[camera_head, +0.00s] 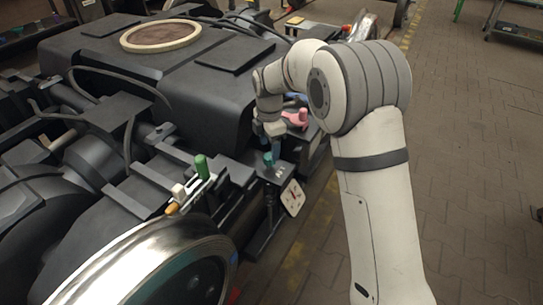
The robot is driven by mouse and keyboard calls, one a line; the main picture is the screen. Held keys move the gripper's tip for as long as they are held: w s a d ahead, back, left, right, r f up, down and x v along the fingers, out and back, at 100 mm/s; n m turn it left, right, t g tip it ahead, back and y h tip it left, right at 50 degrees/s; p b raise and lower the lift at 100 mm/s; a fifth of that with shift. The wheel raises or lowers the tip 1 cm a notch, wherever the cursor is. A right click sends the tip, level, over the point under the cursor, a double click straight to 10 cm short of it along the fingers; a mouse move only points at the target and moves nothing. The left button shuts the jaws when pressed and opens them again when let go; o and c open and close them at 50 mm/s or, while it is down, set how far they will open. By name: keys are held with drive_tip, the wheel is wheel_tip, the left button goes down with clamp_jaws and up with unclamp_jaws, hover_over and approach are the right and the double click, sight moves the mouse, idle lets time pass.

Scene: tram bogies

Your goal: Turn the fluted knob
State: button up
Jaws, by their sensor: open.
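My gripper (272,149) is small in the head view, pointing down beside the dark bogie housing. Its fingers are open, though their tips are hard to make out. A small teal knob (268,158) sits on a grey plate just below the fingers; whether they touch or surround it cannot be told. A pink lobed knob (298,118) shows behind the gripper, to its right, partly hidden by my arm. The fluting is too small to see, so which one is the fluted knob is unclear.
A white plate with red marks (292,198) hangs at the bracket's front. A green handle (202,167), a white block (178,191) and an orange piece (172,208) stand to the left. A shiny wheel (150,268) is in front. Paved floor (470,150) on the right is mostly clear.

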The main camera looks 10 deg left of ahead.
sight(270, 156)
wheel_tip(270, 156, down, 4)
drive_tip(key=shift+b, duration=0.55)
drive_tip(key=c, duration=0.9)
drive_tip(key=shift+d, duration=0.35)
drive_tip(key=shift+c, duration=0.5)
drive_tip(key=shift+a, duration=0.2)
drive_tip(key=shift+r, duration=0.1)
drive_tip(key=shift+m+p, duration=0.4)
drive_tip(key=shift+p, duration=0.1)
